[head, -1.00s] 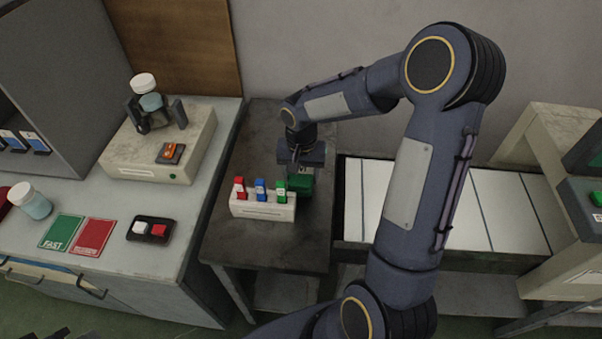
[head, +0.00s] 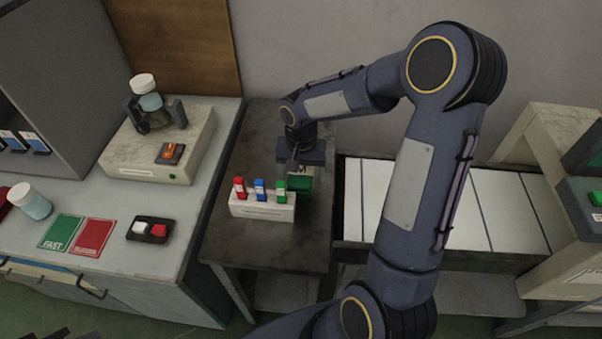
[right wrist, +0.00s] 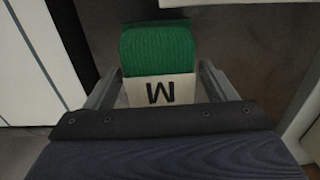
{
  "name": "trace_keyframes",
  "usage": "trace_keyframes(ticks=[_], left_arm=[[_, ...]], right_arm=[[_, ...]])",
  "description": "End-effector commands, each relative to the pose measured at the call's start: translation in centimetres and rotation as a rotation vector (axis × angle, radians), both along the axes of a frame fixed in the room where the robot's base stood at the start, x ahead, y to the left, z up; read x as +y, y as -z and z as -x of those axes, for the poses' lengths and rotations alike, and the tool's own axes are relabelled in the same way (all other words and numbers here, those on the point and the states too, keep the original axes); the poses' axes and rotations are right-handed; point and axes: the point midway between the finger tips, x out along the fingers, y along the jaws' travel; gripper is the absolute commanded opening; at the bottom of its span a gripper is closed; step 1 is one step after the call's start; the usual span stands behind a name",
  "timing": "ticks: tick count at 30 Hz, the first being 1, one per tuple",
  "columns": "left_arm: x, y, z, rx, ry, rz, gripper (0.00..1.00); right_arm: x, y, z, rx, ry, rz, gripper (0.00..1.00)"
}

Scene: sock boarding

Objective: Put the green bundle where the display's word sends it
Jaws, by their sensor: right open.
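The green bundle (head: 301,184) lies on the dark side table, just right of the white rack. In the right wrist view the bundle (right wrist: 158,48) is a ribbed green roll with a pale band marked with a letter that looks like an upside-down M. My right gripper (head: 298,168) is over it, pointing down. In the right wrist view its open fingers (right wrist: 160,82) stand on either side of the band. A screen with a green patch (head: 596,198) is cut off at the right edge; I cannot read a word on it. My left gripper is not in view.
The white rack (head: 262,207) holds red, blue and green tabs close to the right gripper. White conveyor slats (head: 470,208) run right of the table (head: 285,255).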

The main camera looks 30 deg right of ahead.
Motion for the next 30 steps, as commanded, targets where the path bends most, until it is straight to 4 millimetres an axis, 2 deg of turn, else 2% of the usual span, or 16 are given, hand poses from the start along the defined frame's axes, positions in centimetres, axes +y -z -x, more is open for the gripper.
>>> trace_keyframes(ticks=[12, 20, 23, 25, 30], left_arm=[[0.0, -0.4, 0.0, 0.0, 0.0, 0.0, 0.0], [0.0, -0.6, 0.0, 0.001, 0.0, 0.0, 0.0], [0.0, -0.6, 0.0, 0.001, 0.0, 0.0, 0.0], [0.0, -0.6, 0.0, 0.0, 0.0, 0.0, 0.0], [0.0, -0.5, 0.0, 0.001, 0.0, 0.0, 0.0]], right_arm=[[0.0, -8.7, -0.1, -0.006, -0.001, 0.0, 0.78], [0.1, -11.3, 0.2, -0.007, -0.007, -0.003, 0.78], [0.2, -12.5, 1.6, -0.037, -0.037, -0.021, 0.78], [0.5, -13.4, 3.6, -0.075, -0.079, -0.043, 0.78], [2.2, -15.3, 10.1, -0.226, -0.227, -0.118, 0.78]])
